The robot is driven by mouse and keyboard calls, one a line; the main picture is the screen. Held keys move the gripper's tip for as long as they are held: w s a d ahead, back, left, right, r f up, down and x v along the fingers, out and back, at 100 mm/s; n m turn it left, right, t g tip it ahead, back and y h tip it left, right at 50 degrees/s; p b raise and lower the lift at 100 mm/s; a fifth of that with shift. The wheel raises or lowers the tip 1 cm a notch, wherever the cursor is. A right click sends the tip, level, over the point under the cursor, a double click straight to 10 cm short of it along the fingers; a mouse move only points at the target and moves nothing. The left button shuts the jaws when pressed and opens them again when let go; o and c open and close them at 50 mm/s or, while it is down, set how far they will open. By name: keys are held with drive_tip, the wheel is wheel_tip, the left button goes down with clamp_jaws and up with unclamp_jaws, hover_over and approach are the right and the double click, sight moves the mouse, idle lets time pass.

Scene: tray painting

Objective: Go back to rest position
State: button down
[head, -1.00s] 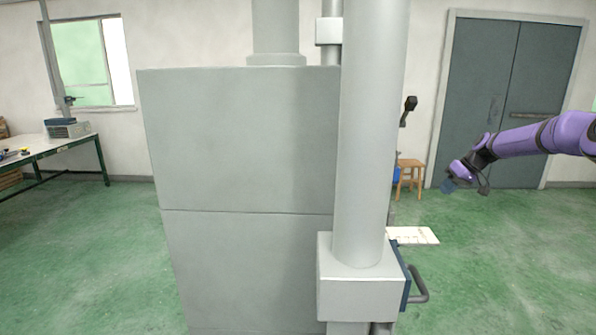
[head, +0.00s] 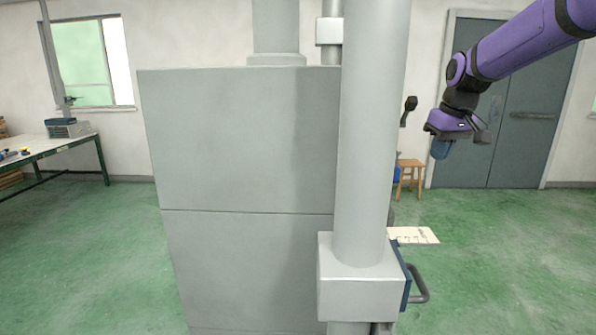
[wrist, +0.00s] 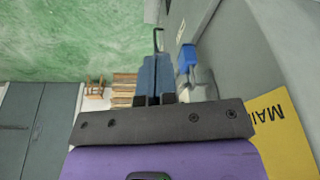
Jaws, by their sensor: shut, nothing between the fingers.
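My purple arm reaches in from the upper right of the head view. My gripper (head: 440,150) hangs at its end in the air, in front of the grey double doors and to the right of the big grey cabinet (head: 240,140). In the wrist view my gripper's two blue fingers (wrist: 155,80) are together with nothing between them. The gripper is clear of everything around it.
A thick grey pipe (head: 370,130) stands at the cabinet's right front. A wooden stool (head: 409,178) and a white board (head: 413,235) are behind it. The wrist view shows a yellow sign (wrist: 280,130) on a grey surface. Green floor (head: 500,270) at right is clear.

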drive_tip(key=s+a+r+m+t+h, duration=0.1)
drive_tip(key=s+r, duration=0.1)
drive_tip(key=s, duration=0.7)
drive_tip(key=s+a+r+m, duration=0.1)
drive_tip(key=s+a+r, duration=0.1)
drive_tip(key=s, duration=0.7)
drive_tip(key=s+f, duration=0.2)
drive_tip(key=s, duration=0.6)
drive_tip(key=s+f+m+t, duration=0.1)
drive_tip(key=s+f, duration=0.1)
drive_tip(key=s, duration=0.7)
drive_tip(key=shift+d+f+t, duration=0.3)
drive_tip(key=shift+d, duration=0.1)
